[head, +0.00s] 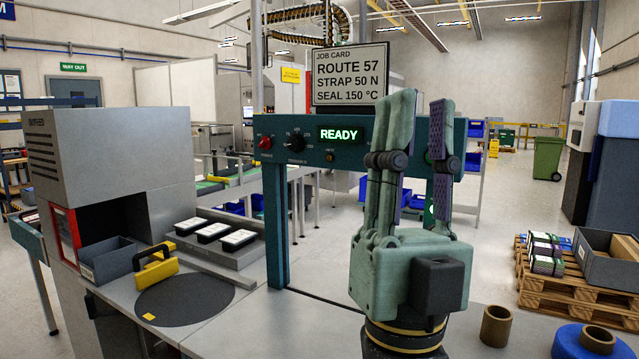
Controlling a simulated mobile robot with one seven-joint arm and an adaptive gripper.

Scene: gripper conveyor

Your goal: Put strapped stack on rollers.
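My gripper (421,108) rises in the foreground right of centre, fingers pointing up. Its two pale green fingers with purple pads stand apart, and no object shows between them. No rollers can be made out clearly. My gripper hides part of the teal frame (277,225) and the bench behind it.
A grey bin (107,262) is at the machine's opening. Three lidded trays (213,231) stand behind. Brown cores (496,326) and a blue roll (572,345) are at front right.

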